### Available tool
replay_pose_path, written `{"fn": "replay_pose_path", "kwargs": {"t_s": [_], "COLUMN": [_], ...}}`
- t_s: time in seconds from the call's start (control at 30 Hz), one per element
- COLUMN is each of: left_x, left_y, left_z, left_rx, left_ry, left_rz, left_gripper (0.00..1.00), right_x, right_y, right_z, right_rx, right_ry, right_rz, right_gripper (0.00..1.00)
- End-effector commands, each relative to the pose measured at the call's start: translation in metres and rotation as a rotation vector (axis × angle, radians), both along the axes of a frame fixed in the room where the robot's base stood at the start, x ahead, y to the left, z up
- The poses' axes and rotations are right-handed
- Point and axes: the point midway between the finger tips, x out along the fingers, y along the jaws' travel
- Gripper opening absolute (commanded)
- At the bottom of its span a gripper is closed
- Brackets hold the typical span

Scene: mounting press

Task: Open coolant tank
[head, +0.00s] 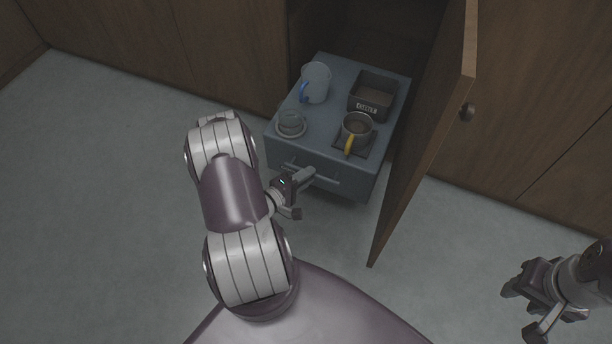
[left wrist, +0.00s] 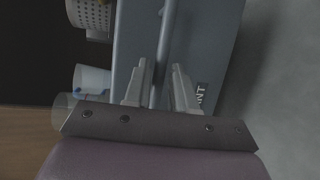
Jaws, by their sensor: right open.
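The coolant tank (head: 345,172) is a blue-grey box in the open cupboard bay, with a horizontal bar handle (head: 322,180) on its front. In the left wrist view the handle (left wrist: 168,35) runs between the fingers, beside a label (left wrist: 201,93) whose visible end reads "NT". My left gripper (head: 300,192) is at the handle's left end, with a finger on each side of the bar. Its fingers (left wrist: 160,85) look apart, with small gaps to the bar. My right gripper (head: 522,312) is open and empty at the lower right, far from the tank.
An open wooden door (head: 428,140) stands close on the right. The floor (head: 90,200) at left is clear.

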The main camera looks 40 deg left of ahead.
Motion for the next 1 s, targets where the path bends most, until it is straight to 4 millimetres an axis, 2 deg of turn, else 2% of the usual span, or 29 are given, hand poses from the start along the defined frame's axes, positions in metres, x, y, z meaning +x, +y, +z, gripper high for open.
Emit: {"fn": "replay_pose_path", "kwargs": {"t_s": [0.3, 0.4, 0.47, 0.6, 0.8, 1.0], "left_x": [0.0, -0.007, -0.017, -0.053, -0.101, -0.122], "left_y": [0.0, 0.002, 0.004, 0.01, 0.017, 0.021], "left_z": [0.0, 0.003, 0.007, 0.016, 0.022, 0.023], "left_rx": [-0.001, -0.001, -0.003, -0.003, -0.002, -0.001], "left_ry": [0.0, 0.0, 0.001, 0.0, 0.0, 0.0], "left_rz": [0.0, 0.003, 0.006, 0.011, 0.007, 0.002], "left_gripper": [0.4, 0.4, 0.4, 0.4, 0.4, 0.4], "right_x": [0.0, 0.0, 0.0, 0.0, 0.0, 0.0], "right_y": [0.0, 0.0, 0.0, 0.0, 0.0, 0.0], "right_z": [0.0, 0.005, 0.011, 0.027, 0.041, 0.044], "right_rx": [0.0, 0.0, 0.0, 0.0, 0.0, 0.0], "right_ry": [0.0, 0.0, 0.0, 0.0, 0.0, 0.0], "right_rz": [0.0, 0.0, 0.0, 0.0, 0.0, 0.0], "right_gripper": [0.43, 0.43, 0.43, 0.43, 0.43, 0.43]}}
